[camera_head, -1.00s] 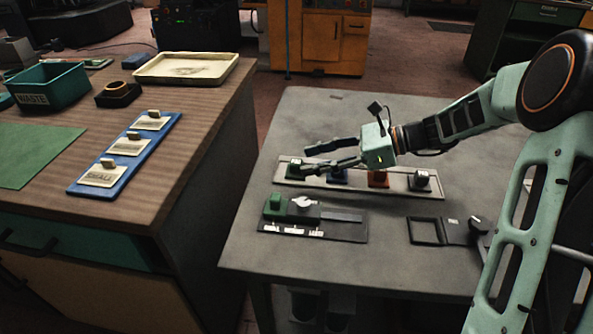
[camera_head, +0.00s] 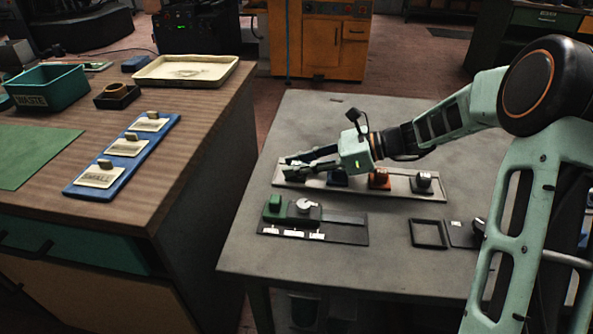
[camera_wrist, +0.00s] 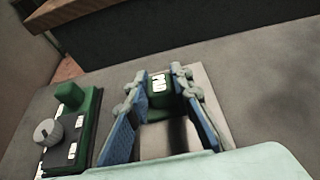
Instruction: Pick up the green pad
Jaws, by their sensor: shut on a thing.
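The green pad, marked with white lettering, shows in the wrist view (camera_wrist: 160,86) between my two fingertips. In the head view my gripper (camera_head: 289,166) is at the left end of a pale rack (camera_head: 410,194), its fingers close together on the green pad (camera_head: 291,174), which they partly cover. My gripper is shut on the pad. The pad is at its place on the rack; I cannot tell whether it is clear of the surface.
In front is a dark fixture (camera_head: 345,232) with a green block (camera_head: 273,206) and a grey knob (camera_head: 304,205). A black square frame (camera_head: 428,248) lies to the right.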

